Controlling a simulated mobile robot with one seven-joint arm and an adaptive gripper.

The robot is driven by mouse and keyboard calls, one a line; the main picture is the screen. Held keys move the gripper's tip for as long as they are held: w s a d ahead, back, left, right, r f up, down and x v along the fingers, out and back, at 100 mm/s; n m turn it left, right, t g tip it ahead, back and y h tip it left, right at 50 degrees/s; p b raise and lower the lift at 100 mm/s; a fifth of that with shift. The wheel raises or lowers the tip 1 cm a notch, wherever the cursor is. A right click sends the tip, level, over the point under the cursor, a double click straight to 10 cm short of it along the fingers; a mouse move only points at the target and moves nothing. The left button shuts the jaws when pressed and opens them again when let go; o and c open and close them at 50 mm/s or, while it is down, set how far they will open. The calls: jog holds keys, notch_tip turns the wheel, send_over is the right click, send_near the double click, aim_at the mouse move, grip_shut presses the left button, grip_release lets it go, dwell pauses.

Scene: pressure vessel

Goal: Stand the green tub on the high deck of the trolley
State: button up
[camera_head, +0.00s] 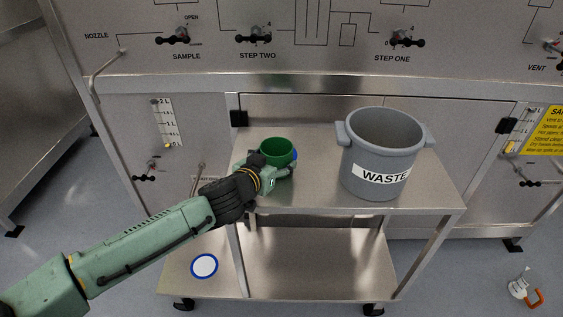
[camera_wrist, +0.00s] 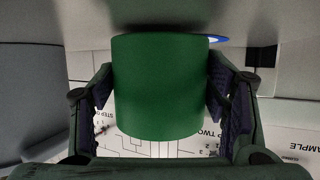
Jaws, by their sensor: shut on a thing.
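The green tub (camera_head: 277,151) is upright over the left part of the trolley's high deck (camera_head: 318,190). Its open mouth faces up in the head view. My gripper (camera_head: 268,167) is shut on its sides; the wrist view shows the tub (camera_wrist: 160,88) between the two finger pads. The tub's base is at or very close to the deck; I cannot tell whether it touches. A blue-edged mark (camera_head: 295,155) on the high deck shows just beside the tub, mostly hidden by it.
A grey waste bin (camera_head: 382,150) stands on the high deck, right of the tub. The trolley's low deck (camera_head: 310,265) carries a white disc with a blue rim (camera_head: 204,266) at its left. A panel with valves rises behind. A white-and-orange object (camera_head: 524,290) lies on the floor at right.

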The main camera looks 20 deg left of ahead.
jog(key=shift+s+a, duration=0.1)
jog(key=shift+s, duration=0.05)
jog(key=shift+f, duration=0.1)
jog(key=o, duration=1.9)
jog(key=shift+f, duration=0.15)
jog(key=shift+r, duration=0.2)
